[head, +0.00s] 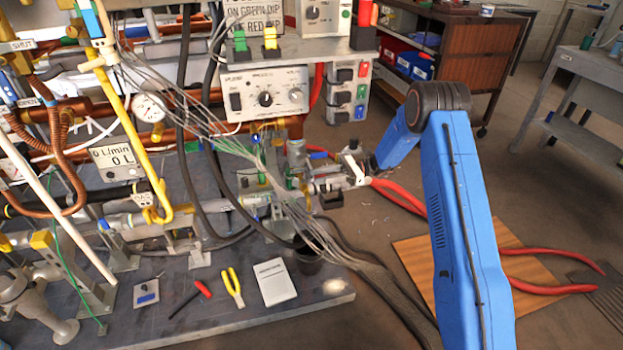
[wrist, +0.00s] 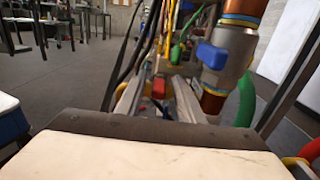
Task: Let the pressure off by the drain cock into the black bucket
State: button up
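A small dark bucket (head: 306,262) stands on the grey bench top near its front edge, partly hidden by a bundle of thin wires; its inside is hard to see. My gripper (head: 326,184) is beside the brass and grey pipe fittings at the bench's right end, above and right of the bucket. In the wrist view its two fingers (wrist: 158,100) stand apart. A small red piece (wrist: 159,88) shows between them, and I cannot tell if they touch it. A valve with a blue handle (wrist: 213,55) is close on the right. I cannot tell which fitting is the drain cock.
A round gauge (head: 149,107) and a display (head: 118,158) reading 0 L/min and 0 L are at left. A control box (head: 265,92) stands behind the fittings. Red hoses (head: 545,289) cross the floor at right.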

jog(key=v, duration=1.3)
jog(key=shift+d, duration=0.15)
jog(key=shift+r, duration=0.1)
jog(key=s+d+r+n+t+h, duration=0.1)
jog(key=s+r+n+h, duration=0.7)
jog(key=s+r, duration=1.4)
jog(key=s+d+n+t+h, duration=0.2)
jog(key=s+d+t+h, duration=0.1)
jog(key=s, duration=0.7)
jog(key=s+d+r+n+t+h, duration=0.1)
jog(key=s+d+n+t+h, duration=0.1)
jog(key=s+d, duration=0.4)
jog(key=s+d+n+t+h, duration=0.2)
jog(key=s+d+t+h, duration=0.2)
jog(key=s, duration=1)
jog(key=shift+s+d+r+n, duration=0.25)
jog(key=shift+s+r+n, duration=0.05)
